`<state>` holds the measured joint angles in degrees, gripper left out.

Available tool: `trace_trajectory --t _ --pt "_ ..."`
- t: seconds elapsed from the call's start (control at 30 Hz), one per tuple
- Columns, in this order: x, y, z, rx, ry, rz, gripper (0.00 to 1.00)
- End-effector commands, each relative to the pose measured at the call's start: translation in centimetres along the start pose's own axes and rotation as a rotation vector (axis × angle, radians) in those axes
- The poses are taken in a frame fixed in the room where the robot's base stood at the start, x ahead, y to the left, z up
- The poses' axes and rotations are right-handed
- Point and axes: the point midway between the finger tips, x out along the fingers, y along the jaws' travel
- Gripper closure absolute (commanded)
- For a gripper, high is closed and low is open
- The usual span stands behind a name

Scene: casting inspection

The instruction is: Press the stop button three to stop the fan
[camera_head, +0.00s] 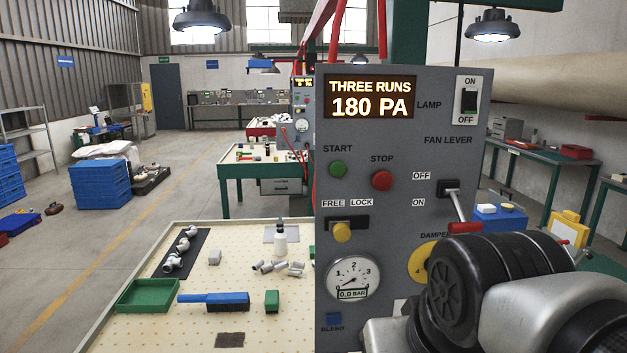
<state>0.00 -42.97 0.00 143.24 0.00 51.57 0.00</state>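A grey control panel (400,150) stands upright at centre right, close to me. Its lit display (370,97) reads "THREE RUNS 180 PA". The red round stop button (382,180) is under the word STOP, to the right of the green start button (338,168). The fan lever (456,205), with a red grip, hangs down on the ON side. My arm covers the panel's lower right and part of the damper dial (422,262). My gripper's fingers do not show. Nothing of mine covers the stop button.
The panel also carries a lamp switch (469,101), a yellow free/lock knob (342,232) and a pressure gauge (353,279) reading 0.0 bar. A pegboard table (130,327) with a green tray (148,296) and metal parts stands left. Another panel (303,110) is behind.

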Motion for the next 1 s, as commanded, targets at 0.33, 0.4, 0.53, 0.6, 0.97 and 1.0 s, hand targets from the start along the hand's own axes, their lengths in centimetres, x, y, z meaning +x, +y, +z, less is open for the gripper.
trace_trajectory --t 0.33,0.4,0.53,0.6,0.97,1.0 --pt "0.0 0.0 0.0 0.0 0.0 0.0 1.0" --pt "0.0 0.0 0.0 0.0 0.0 0.0 1.0" --pt "0.0 0.0 0.0 0.0 0.0 0.0 1.0" --pt "0.0 0.0 0.0 0.0 0.0 0.0 1.0" --pt "0.0 0.0 0.0 0.0 0.0 0.0 1.0" --pt "0.0 0.0 0.0 0.0 0.0 0.0 1.0"
